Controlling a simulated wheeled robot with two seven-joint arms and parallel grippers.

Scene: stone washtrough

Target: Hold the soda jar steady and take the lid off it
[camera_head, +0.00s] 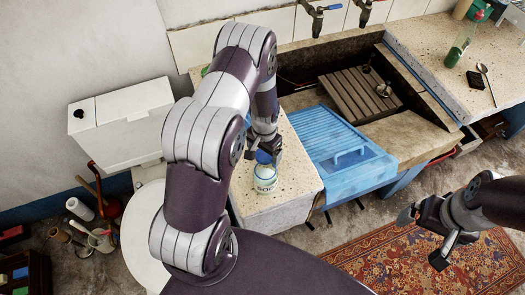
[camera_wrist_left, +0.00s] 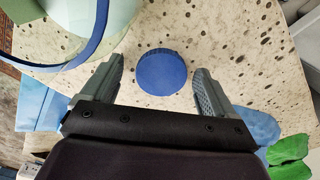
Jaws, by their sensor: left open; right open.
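The soda jar (camera_head: 265,184), pale with a "SODA" label, stands upright on the speckled counter, its top partly hidden by my left gripper (camera_head: 263,153). In the left wrist view a pale jar (camera_wrist_left: 105,22) with a blue ring shows large at upper left, outside the fingers. A round blue lid (camera_wrist_left: 161,74) shows between and beyond the open fingertips of my left gripper (camera_wrist_left: 156,70), apart from both fingers and from the jar. It appears to lie on the counter. My right gripper (camera_head: 422,238) is open and empty, above the rug, far right of the jar.
A blue draining board (camera_head: 340,145) is right of the jar, beside the stone trough (camera_head: 405,135). The speckled counter (camera_head: 290,190) ends just in front of the jar. A patterned rug (camera_head: 390,265) lies on the floor. Green cloth-like items (camera_wrist_left: 290,150) show in the left wrist view.

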